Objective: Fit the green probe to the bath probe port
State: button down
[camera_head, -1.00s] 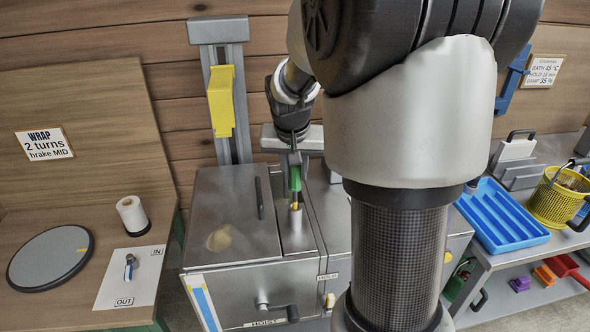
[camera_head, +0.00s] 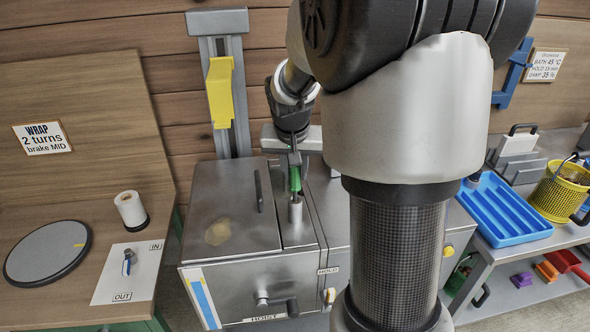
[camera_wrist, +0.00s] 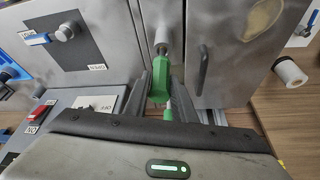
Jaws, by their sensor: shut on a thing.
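The green probe (camera_head: 295,180) stands upright above the bath machine's lid in the head view. Its lower end meets the top of the short grey cylindrical port (camera_head: 296,212), with no gap that I can see. My gripper (camera_head: 293,160) is shut on the probe's upper part. In the wrist view the green probe (camera_wrist: 161,84) sits between my gripper's fingers (camera_wrist: 166,96), its far end in line with the grey port (camera_wrist: 162,36). The probe's tip is hidden, apparently inside the port.
The grey machine (camera_head: 215,225) has a lid handle (camera_head: 258,190) left of the port and a crank (camera_head: 280,304) in front. A yellow block (camera_head: 220,92) hangs on the column behind. A blue tray (camera_head: 505,212) and yellow basket (camera_head: 557,192) stand at the right.

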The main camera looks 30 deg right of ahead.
aim_at(295, 181)
jog(key=shift+f+b, duration=1.45)
jog(key=shift+f, duration=0.35)
jog(key=c, duration=1.4)
grip_release()
jog(key=shift+r, duration=0.15)
jog(key=p+v, duration=0.3)
jog(key=v, duration=1.4)
jog(key=shift+a+r, duration=0.15)
jog(key=shift+s, duration=0.1)
